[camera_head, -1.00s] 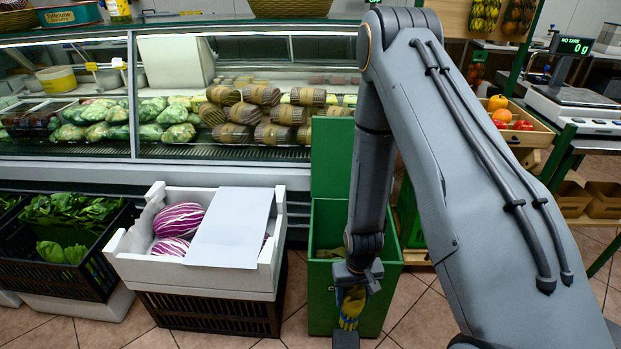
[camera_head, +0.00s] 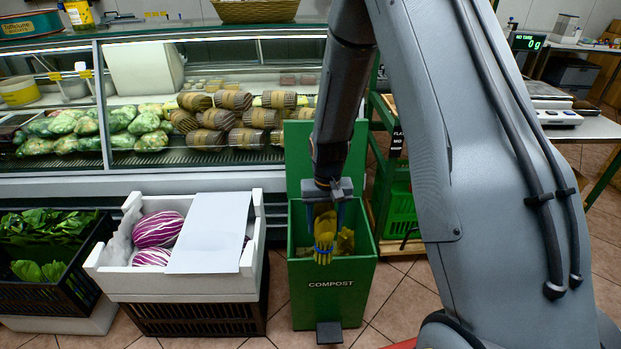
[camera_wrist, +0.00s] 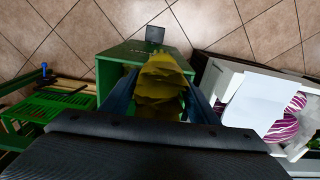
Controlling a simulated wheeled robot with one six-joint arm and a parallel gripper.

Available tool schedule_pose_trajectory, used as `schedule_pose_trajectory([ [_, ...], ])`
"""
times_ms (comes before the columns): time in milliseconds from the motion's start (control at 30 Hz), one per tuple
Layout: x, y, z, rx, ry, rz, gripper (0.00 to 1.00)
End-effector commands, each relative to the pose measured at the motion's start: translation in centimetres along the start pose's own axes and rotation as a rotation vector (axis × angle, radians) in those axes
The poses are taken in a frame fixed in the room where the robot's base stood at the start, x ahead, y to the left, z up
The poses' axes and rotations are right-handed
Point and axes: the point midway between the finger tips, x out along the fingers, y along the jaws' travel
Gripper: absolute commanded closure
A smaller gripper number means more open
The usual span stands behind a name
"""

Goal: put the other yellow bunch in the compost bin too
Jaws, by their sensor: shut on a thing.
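My gripper (camera_head: 327,222) is shut on a yellow bunch (camera_head: 323,248), which hangs down at the front of the mouth of the green compost bin (camera_head: 331,305). The bin's lid stands open at the back. Another yellowish leafy thing (camera_head: 346,241) shows inside the bin, just right of the held bunch. In the wrist view the held bunch (camera_wrist: 160,88) sits between my two blue fingers, with the bin (camera_wrist: 112,62) around and behind it. How far the bunch reaches below the rim is hard to tell.
A white crate (camera_head: 250,262) with purple-striped vegetables and a white sheet stands left of the bin on a black crate. A green crate (camera_head: 400,214) on a rack stands to the right. The glass counter (camera_head: 190,150) is behind. The bin's pedal (camera_head: 329,332) sticks out in front.

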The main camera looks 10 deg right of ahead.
Motion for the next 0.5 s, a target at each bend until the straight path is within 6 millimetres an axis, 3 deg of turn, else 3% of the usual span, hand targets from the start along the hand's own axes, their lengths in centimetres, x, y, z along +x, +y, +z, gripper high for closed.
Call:
schedule_pose_trajectory([
  [133,-3.9,-0.4,-2.4,0.035,0.005,-0.001,0.94],
  [500,-3.6,-0.3,-2.1,0.035,0.000,0.000,0.94],
])
